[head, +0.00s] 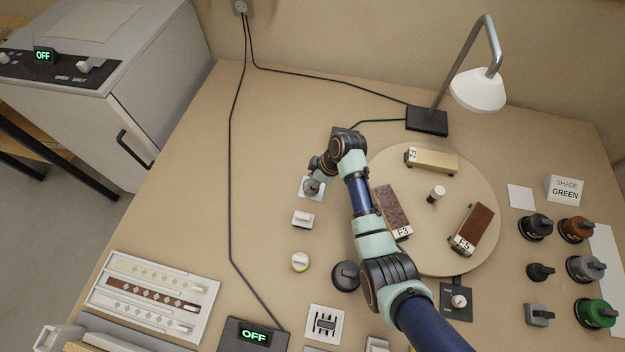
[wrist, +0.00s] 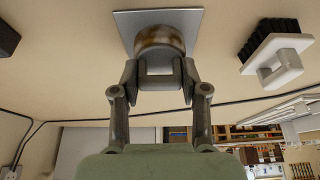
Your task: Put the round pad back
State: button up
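A round pad (wrist: 160,40) with a brown, worn-looking rim shows between my fingertips in the wrist view. My gripper (wrist: 158,68) is closed around its grey grip, with a finger on each side. The pad is at a pale grey square plate (wrist: 126,22); I cannot tell whether it touches the plate or hangs just above it. In the head view my gripper (head: 312,190) points down over the same plate (head: 320,181), and mostly hides the pad.
A white-handled block with black bristles (head: 303,219) and a round white, yellow-edged piece (head: 300,261) stand nearby. A turntable (head: 470,180) with several wooden blocks lies right of my arm.

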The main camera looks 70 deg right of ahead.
jog(key=o, duration=0.5)
jog(key=shift+c, duration=0.2)
jog(key=p+v, duration=0.4)
jog(key=v, duration=0.8)
jog(key=shift+r, duration=0.15)
